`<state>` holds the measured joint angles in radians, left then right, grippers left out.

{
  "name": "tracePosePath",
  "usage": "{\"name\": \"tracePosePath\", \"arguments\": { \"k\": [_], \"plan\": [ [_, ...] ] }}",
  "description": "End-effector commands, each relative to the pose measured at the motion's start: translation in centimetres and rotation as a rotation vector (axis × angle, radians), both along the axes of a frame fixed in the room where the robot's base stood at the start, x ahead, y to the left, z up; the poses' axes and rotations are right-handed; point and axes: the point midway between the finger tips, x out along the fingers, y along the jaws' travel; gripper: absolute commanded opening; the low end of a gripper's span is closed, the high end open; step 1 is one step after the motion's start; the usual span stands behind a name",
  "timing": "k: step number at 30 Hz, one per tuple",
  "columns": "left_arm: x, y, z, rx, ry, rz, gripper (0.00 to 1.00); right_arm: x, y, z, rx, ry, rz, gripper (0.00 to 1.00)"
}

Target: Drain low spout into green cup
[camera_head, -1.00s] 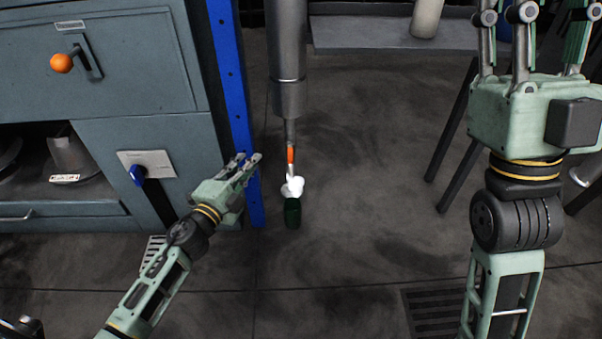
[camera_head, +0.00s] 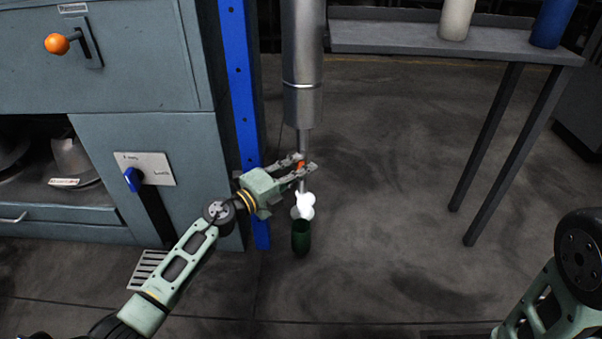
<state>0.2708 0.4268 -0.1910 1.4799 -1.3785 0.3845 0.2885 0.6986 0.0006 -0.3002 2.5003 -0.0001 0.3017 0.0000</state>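A grey metal pipe (camera_head: 303,65) hangs down at the middle and narrows to a thin low spout (camera_head: 303,143). A small orange part (camera_head: 301,165) sits on the thin spout. My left gripper (camera_head: 308,162) has its two fingers apart on either side of the orange part; I cannot tell whether they touch it. A white rounded piece (camera_head: 303,206) is at the spout's lower end. The dark green cup (camera_head: 301,238) stands upright on the floor directly below it, its mouth up. My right gripper is out of view; only part of my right arm shows at lower right.
A blue post (camera_head: 240,100) and a grey cabinet (camera_head: 140,65) stand left, with an orange knob (camera_head: 57,44) and a blue lever (camera_head: 133,179). A grey bench (camera_head: 400,38) holds a white and a blue cylinder at the back right. Floor right of the cup is clear.

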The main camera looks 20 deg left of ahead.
Motion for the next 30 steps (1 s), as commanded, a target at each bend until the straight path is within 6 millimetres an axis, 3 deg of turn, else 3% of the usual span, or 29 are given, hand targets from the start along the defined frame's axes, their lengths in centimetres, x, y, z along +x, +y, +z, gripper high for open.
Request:
{"name": "tracePosePath", "arguments": {
  "k": [9, 15, 30],
  "plan": [
    [0.38, -0.23, 0.06, 0.0, 0.0, 0.0, 0.16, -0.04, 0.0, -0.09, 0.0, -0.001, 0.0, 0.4],
    [0.36, -0.21, 0.04, -0.001, 0.0, 0.0, 0.0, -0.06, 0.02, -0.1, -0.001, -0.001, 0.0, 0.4],
    [0.32, -0.2, -0.03, -0.001, 0.002, 0.0, 0.0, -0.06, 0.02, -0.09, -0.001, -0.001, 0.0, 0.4]
  ]
}}
